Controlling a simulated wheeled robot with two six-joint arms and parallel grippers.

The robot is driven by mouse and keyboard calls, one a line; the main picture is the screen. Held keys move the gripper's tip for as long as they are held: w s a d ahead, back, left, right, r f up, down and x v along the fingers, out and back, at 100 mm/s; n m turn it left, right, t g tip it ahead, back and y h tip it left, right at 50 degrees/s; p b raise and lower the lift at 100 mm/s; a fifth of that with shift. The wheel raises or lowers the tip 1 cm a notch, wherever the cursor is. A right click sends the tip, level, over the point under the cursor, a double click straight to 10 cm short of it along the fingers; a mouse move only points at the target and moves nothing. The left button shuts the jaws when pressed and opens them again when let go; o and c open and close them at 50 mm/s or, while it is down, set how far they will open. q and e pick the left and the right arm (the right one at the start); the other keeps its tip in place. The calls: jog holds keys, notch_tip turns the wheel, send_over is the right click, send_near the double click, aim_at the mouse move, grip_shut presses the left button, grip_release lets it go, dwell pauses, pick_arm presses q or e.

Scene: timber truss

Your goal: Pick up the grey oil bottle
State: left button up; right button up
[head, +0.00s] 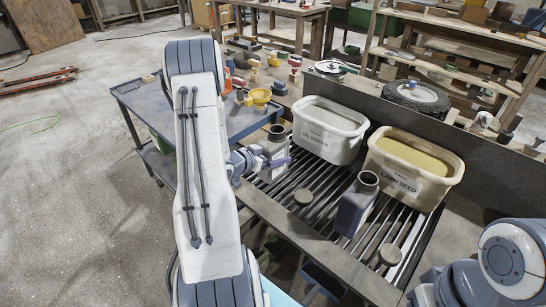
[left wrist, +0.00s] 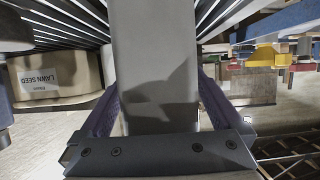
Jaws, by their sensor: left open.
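The grey oil bottle (head: 276,143) stands upright on the slatted rack, with its open neck at the top. In the left wrist view its flat grey side (left wrist: 155,60) fills the middle, between the two fingers. My left gripper (head: 275,162) is open around its body, one finger on each side; whether either finger touches it I cannot tell. A second, purple-grey bottle (head: 356,205) with an open dark neck stands further right on the rack. My right arm shows at the lower right, but its gripper is out of view.
A white bin of grey granules (head: 327,145) and a lawn seed bin (head: 405,184) stand behind the bottles. A dark wall panel (head: 470,150) rises behind. A blue cart (head: 150,97) stands left.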

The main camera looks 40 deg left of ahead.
aim_at(267, 143)
pick_arm(q)
jog(key=c, duration=1.4)
jog(key=shift+r, duration=0.15)
notch_tip(267, 143, up, 2)
jog(key=shift+r+p, duration=0.2)
jog(key=shift+p, duration=0.95)
notch_tip(267, 143, up, 2)
jog(key=shift+r+p, duration=0.1)
jog(key=shift+p, duration=0.8)
jog(key=s+d+r+p, duration=0.3)
jog(key=d+r+p, duration=0.3)
jog(key=d, duration=0.5)
jog(key=shift+s+p, duration=0.25)
jog(key=shift+p, duration=0.25)
